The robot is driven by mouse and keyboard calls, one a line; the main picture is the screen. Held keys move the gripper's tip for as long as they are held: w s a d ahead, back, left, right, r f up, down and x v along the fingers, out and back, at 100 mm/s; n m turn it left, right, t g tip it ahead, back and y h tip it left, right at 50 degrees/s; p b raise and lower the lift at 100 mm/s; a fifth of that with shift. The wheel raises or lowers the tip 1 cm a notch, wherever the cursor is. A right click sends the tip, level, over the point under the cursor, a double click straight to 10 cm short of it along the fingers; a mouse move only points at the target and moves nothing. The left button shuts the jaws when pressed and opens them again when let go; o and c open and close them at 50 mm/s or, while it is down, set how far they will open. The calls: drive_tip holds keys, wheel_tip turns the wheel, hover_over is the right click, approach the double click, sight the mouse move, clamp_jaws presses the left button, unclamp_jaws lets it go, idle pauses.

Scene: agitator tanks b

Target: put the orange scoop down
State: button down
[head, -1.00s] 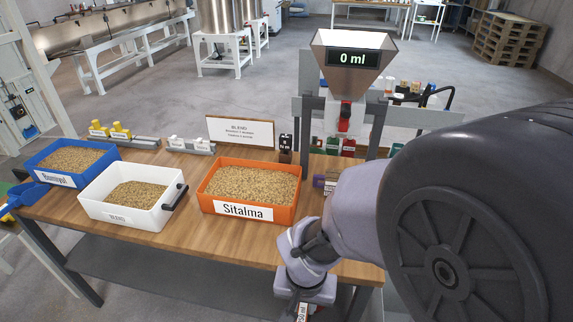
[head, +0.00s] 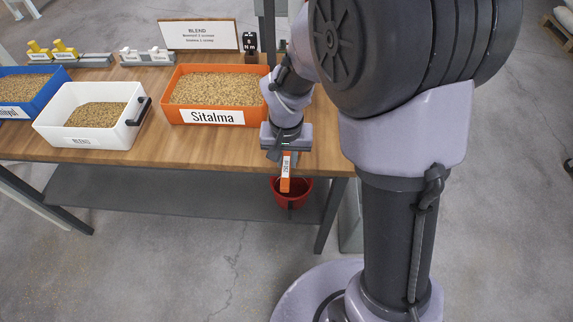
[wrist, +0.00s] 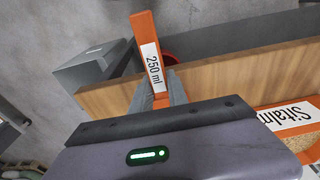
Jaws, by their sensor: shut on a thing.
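My gripper (head: 286,150) points down in front of the table's front edge, right of the Sitalma tray. It is shut on the orange scoop (head: 286,184); an orange bar labelled "250 ml" shows below it. In the wrist view the fingers (wrist: 158,92) close around this orange bar (wrist: 144,28), and its far end stands out past them. The scoop's bowl cannot be made out. A red bowl-shaped thing (head: 304,192) shows behind the bar, below the tabletop; I cannot tell what it rests on.
On the wooden table (head: 200,144) stand the orange Sitalma tray (head: 180,115) and white BLEND tray (head: 118,134), both with grain, and a blue tray (head: 35,76). A BLEND sign (head: 198,34) stands behind. A grey shelf (head: 150,190) lies below. Floor in front is clear.

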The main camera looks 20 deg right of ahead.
drive_tip(key=shift+f+b, duration=0.65)
drive_tip(key=shift+f, duration=0.75)
drive_tip(key=shift+f, duration=0.1)
drive_tip(key=c, duration=1.3)
unclamp_jaws()
